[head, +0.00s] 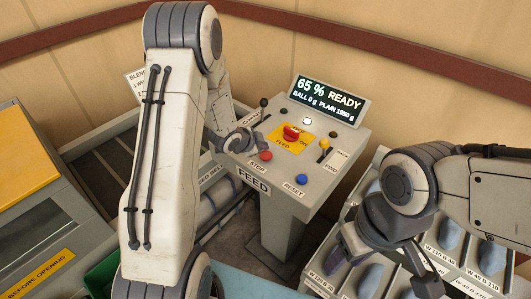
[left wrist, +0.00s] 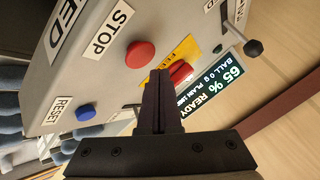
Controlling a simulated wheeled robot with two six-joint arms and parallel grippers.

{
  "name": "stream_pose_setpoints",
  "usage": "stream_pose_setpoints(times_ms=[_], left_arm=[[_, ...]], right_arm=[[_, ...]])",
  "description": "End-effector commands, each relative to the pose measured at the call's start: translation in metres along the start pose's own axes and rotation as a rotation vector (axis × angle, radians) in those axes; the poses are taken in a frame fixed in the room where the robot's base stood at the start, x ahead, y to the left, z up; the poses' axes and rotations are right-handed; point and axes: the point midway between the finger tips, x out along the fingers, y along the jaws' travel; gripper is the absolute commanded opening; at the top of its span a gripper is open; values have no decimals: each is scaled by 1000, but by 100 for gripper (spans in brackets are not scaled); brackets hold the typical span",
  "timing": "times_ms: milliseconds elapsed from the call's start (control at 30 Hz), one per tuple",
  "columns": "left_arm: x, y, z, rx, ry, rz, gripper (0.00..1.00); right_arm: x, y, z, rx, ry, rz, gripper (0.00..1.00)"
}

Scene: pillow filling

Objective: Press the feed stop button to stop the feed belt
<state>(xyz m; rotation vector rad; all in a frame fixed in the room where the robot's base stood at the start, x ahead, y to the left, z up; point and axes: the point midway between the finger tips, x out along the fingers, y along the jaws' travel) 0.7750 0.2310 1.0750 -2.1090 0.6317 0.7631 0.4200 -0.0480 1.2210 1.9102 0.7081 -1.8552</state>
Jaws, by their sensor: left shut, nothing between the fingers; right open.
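The feed stop button is a red round button (head: 265,155) beside the STOP label on the grey FEED console (head: 258,205). In the left wrist view the red stop button (left wrist: 140,55) is fully visible, just up and left of my fingertips. My left gripper (head: 262,145) is shut and empty, over the console close to the button. Its closed fingers (left wrist: 158,78) show in the left wrist view; I cannot tell any contact with the button. My right gripper (head: 388,264) is open and empty over the grey trays at the lower right.
A red emergency-type knob (head: 291,132) sits on a yellow plate behind the button. A blue RESET button (head: 301,179) and small levers are nearby. The display (head: 325,101) reads "65 % READY". Labelled trays (head: 321,284) with grey-blue pieces stand right.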

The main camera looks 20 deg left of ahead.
Motion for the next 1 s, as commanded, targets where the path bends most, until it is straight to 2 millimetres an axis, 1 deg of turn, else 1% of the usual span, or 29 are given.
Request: stream_pose_setpoints(times_ms=[33,100,300,400,1000], left_arm=[[-6,-5,-5,0,0,-1,0],[-12,-9,-9,1,0,0,0],[-26,-19,-19,2,1,0,0],[-30,-22,-22,1,1,0,0],[-30,-21,-22,1,0,0,0]], right_arm=[[-8,-1,0,0,0,0,50],[-14,-1,-1,0,0,0,50],[-30,-2,-2,0,0,0,50],[-35,-3,-2,0,0,0,50],[-34,-2,-2,0,0,0,50]])
